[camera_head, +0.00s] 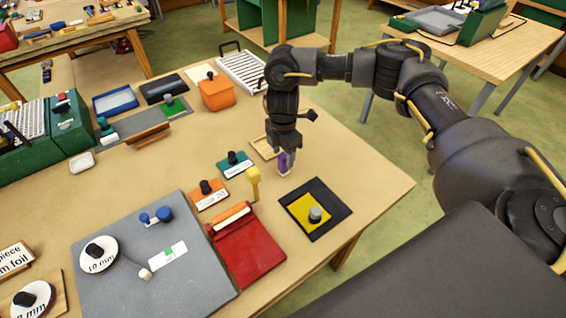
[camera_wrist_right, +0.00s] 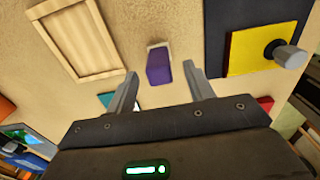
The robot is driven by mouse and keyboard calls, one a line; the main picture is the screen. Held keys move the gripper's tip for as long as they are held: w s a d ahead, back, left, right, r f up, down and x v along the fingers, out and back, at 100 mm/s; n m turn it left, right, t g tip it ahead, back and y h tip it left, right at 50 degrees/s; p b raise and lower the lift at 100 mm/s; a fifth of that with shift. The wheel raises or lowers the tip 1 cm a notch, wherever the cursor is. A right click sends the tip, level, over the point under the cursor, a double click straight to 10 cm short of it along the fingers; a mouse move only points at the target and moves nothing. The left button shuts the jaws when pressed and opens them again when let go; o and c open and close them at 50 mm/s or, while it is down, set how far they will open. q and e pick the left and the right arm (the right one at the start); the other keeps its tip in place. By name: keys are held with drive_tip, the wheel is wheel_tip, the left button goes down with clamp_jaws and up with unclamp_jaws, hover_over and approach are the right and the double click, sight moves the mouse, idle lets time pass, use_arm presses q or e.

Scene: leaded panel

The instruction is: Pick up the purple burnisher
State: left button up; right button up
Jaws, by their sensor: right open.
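The purple burnisher (camera_head: 283,164) stands on the table below my right gripper (camera_head: 287,146) in the head view. In the right wrist view the burnisher (camera_wrist_right: 159,66) shows a purple body with a pale end, just ahead of and between the two fingertips. My right gripper (camera_wrist_right: 162,78) is open and empty, with a finger on either side of the burnisher's line. My left gripper is not in view.
A wooden tray (camera_wrist_right: 78,40) lies close beside the burnisher. A black mat (camera_head: 328,224) with a yellow square and grey knob lies in front. A yellow upright tool (camera_head: 254,184) and red tray (camera_head: 247,250) are nearby. The table's right edge (camera_head: 385,207) has bare room.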

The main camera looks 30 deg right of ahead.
wheel_tip(320, 180, down, 2)
drive_tip(key=shift+f, duration=0.1)
drive_tip(key=c, duration=1)
wheel_tip(320, 180, up, 10)
drive_tip(key=shift+r+b, duration=0.1)
drive_tip(key=shift+b, duration=0.55)
